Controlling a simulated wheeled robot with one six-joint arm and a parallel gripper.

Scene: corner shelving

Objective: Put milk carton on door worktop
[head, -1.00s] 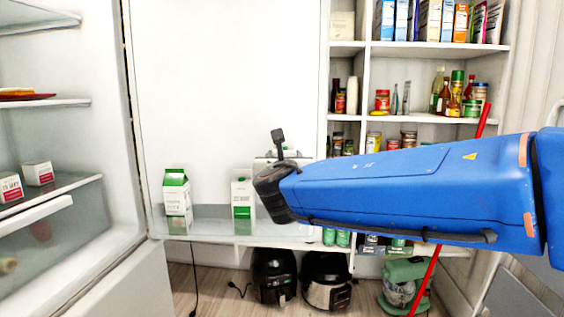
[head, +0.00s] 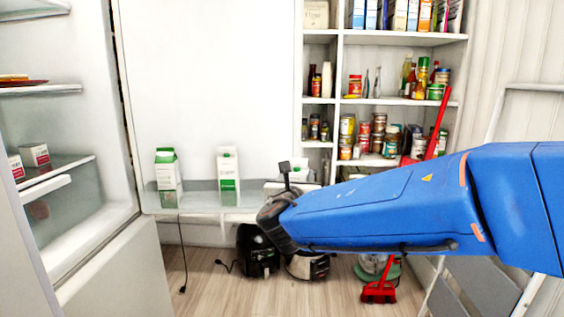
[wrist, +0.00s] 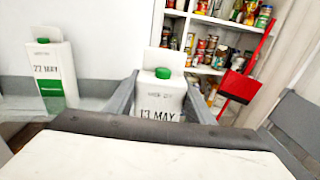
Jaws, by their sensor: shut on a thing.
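A white milk carton (wrist: 158,92) with a green cap and the print "13 MAY" stands between the two fingers of my gripper (wrist: 160,100) in the wrist view. The gripper is shut on it. Two more white and green cartons, one left (head: 167,172) and one right (head: 228,172), stand upright on a pale worktop ledge (head: 200,207) before a white panel. A carton marked "27 MAY" (wrist: 45,75) stands at left in the wrist view.
An open fridge (head: 60,200) with shelves fills the left. Shelving (head: 390,102) with jars and cans stands at the back right. A red broom (head: 380,290) and a stepladder (head: 480,280) are at the right. Dark appliances (head: 257,250) sit under the ledge; the floor in front is clear.

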